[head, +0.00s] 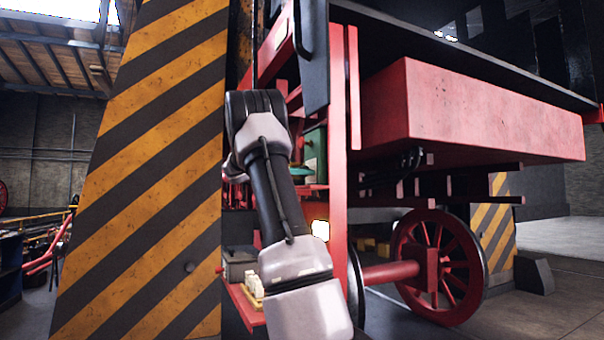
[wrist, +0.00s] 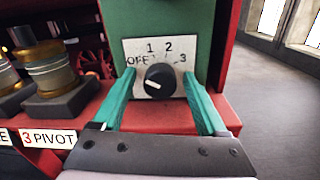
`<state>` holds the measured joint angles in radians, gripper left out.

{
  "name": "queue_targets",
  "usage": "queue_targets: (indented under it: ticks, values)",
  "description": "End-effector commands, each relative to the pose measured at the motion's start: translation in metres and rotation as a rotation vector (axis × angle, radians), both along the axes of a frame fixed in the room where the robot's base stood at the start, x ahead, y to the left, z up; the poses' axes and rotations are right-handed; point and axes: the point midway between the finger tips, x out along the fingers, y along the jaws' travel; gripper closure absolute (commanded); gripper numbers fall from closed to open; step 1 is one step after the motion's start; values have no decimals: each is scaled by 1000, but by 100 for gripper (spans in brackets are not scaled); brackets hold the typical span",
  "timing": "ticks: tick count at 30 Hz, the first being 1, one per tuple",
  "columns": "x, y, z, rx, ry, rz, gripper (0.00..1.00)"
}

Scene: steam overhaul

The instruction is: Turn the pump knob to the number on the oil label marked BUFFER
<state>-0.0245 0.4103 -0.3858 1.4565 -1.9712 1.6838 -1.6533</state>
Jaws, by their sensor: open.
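The pump knob (wrist: 160,81) is black and round, on a white dial plate (wrist: 133,48) marked OFF, 1, 2 and 3. The plate is on the front of the green pump box (wrist: 185,18). The knob's white mark shows on its left side, seemingly toward OFF. My gripper (wrist: 159,82) is open, with one teal finger on each side of the knob; I cannot tell whether either touches it. A label (wrist: 48,138) reads "3 PIVOT"; another label (wrist: 5,137) is cut off, showing only a final E. No label reading BUFFER is in view. The green box also shows in the head view (head: 315,150).
Amber oil jars (wrist: 50,75) on dark bases stand left of my gripper. Red metal (wrist: 232,108) lies under the pump box, with open floor to the right. In the head view, a striped pillar (head: 150,170) stands close left of my arm, and a red wheel (head: 438,265) right.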

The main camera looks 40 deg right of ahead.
Motion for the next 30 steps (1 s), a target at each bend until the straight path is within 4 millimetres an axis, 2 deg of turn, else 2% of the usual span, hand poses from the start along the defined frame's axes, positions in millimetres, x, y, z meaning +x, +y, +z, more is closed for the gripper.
queue_targets:
  ticks: [2, 8, 9, 20, 30]
  values:
    - [0, 0, 0, 0, 0, 0, 25]
    - [0, 0, 0, 0, 0, 0, 97]
    - [0, 0, 0, 0, 0, 0, 100]
    - [1, 1, 0, -16, -63, 2, 100]
    - [1, 1, 0, -74, -299, 2, 100]
